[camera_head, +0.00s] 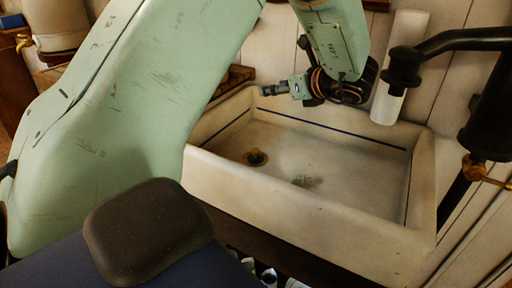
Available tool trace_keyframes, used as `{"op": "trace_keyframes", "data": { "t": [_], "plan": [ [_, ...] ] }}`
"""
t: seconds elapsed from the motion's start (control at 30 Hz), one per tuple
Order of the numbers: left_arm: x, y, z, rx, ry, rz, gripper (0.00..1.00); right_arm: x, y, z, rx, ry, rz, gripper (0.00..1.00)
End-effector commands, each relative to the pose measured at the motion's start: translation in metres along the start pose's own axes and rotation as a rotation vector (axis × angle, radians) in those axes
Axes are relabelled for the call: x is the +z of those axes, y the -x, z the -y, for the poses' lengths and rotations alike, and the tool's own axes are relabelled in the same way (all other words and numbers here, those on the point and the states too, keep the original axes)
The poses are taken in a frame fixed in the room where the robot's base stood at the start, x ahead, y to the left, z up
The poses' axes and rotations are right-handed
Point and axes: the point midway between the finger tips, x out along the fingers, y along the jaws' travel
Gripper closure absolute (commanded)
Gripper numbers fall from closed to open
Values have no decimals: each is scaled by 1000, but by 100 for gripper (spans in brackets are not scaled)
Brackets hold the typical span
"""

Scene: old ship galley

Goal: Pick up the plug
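My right gripper is not in view.
A black pump or tap (450,42) with a spout reaches over the sink's right back corner. A white cylinder (399,70) stands upright behind the sink. A brass tap (485,173) is at the right. A dark stain (307,182) marks the otherwise bare sink floor.

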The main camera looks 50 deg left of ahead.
Motion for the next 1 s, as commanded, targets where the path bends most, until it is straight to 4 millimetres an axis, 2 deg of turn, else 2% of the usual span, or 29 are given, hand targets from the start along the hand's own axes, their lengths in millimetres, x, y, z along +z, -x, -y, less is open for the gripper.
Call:
{"op": "trace_keyframes", "data": {
  "t": [0.03, 0.7, 0.83, 1.0],
  "plan": [
    [-21, -9, 0, 0, 0, 0, 46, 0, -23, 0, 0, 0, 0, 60],
    [-160, -66, 4, -1, 0, 1, 46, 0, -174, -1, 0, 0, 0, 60],
    [-179, -74, 4, -1, 0, 1, 46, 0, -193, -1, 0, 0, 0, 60],
    [-189, -78, 4, -1, 0, 1, 46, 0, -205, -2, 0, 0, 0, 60]
  ]
}}
